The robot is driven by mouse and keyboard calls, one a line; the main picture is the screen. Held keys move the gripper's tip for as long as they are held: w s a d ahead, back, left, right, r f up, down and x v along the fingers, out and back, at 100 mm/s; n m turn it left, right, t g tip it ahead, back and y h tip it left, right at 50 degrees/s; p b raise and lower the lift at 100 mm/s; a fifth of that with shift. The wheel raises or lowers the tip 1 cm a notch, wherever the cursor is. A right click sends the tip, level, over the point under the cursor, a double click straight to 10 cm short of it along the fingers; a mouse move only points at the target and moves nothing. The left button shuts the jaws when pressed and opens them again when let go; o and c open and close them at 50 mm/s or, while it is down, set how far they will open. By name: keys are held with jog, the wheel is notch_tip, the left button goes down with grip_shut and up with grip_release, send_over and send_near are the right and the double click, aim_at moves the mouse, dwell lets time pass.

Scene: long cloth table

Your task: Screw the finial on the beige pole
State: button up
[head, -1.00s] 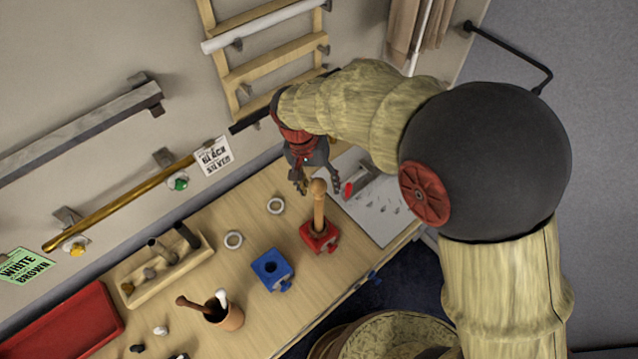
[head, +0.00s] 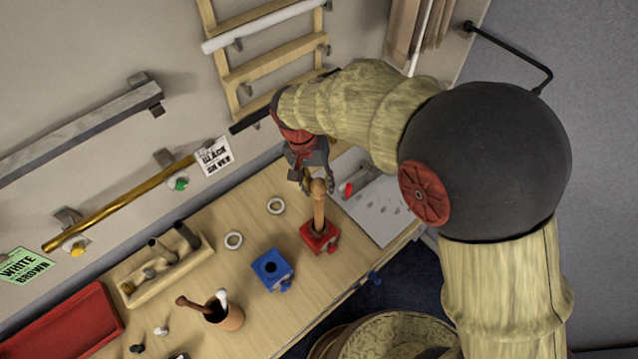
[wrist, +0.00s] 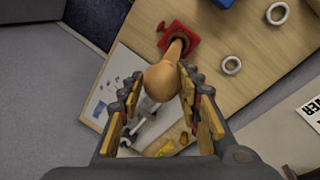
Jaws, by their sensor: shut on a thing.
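The beige pole (head: 319,215) stands upright in a red block-shaped holder (head: 318,238) near the table's right end. A rounded tan finial (head: 318,187) sits at the pole's top; it also shows in the wrist view (wrist: 162,79), with the pole (wrist: 175,49) running down behind it into the red holder (wrist: 187,40). My gripper (head: 317,184) is over the pole's top, shut on the finial, with one finger on each side of it. In the wrist view the finial fills the space between the fingertips (wrist: 160,90). The joint between finial and pole is too small to judge.
A blue holder (head: 257,267) and two white rings (head: 234,240) are left of the pole. A brown pot (head: 230,320), wooden rack (head: 187,262) and red tray (head: 70,325) are further left. A grey-white sheet (head: 385,222) lies right. A gold pole (head: 130,215) hangs on the wall.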

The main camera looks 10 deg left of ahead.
jog(key=m, duration=0.5)
jog(key=shift+d+g, duration=0.1)
jog(key=shift+g, duration=0.3)
jog(key=m, duration=0.4)
jog(key=shift+m+g+y, duration=0.4)
jog(key=o, duration=0.6)
jog(key=shift+m, duration=0.4)
jog(key=o, duration=0.5)
jog(key=shift+o, duration=0.2)
jog(key=shift+r+p, duration=2.65)
jog(key=shift+r, duration=1.4)
